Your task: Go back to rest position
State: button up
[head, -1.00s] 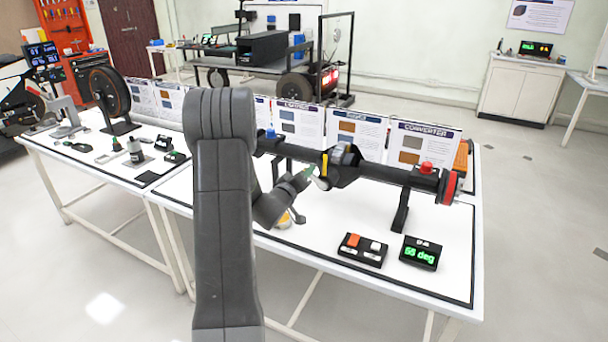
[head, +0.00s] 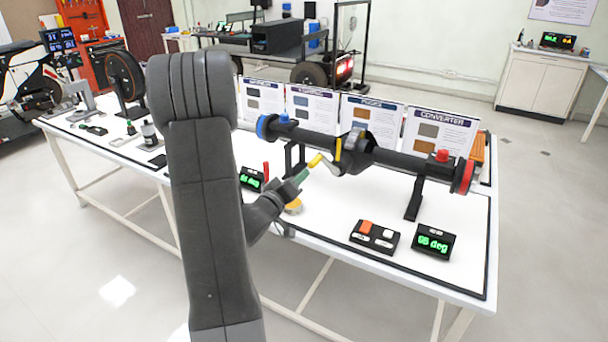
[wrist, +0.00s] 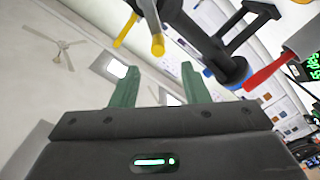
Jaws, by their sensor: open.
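My gripper (head: 302,176) has green fingers and is in front of the axle rig on the table. In the wrist view my gripper (wrist: 158,84) shows two green fingers spread apart with nothing between them. The black axle (head: 395,158) lies across stands, with a red disc at its right end and a blue one at its left. A yellow-tipped handle (head: 314,160) is very close to my fingertips in the head view. In the wrist view yellow tips (wrist: 157,45) appear beyond the fingers; whether they touch is unclear.
A red handle (head: 266,171) stands by a small green display (head: 251,179). A button box (head: 375,237) and another green display (head: 434,241) sit at the table's right front. Information boards (head: 371,118) stand behind the axle. The front floor is clear.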

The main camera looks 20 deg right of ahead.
aim_at(320, 156)
jog(key=shift+s+a, duration=0.25)
jog(key=shift+a, duration=0.05)
jog(key=shift+w+d, duration=0.1)
jog(key=p+x, duration=0.2)
jog(key=x, duration=1.1)
jog(key=shift+w+d+r, duration=0.15)
jog(key=shift+w+d, duration=0.05)
jog(key=shift+d, duration=0.2)
jog(key=shift+s+a, duration=0.1)
jog(key=shift+a, duration=0.05)
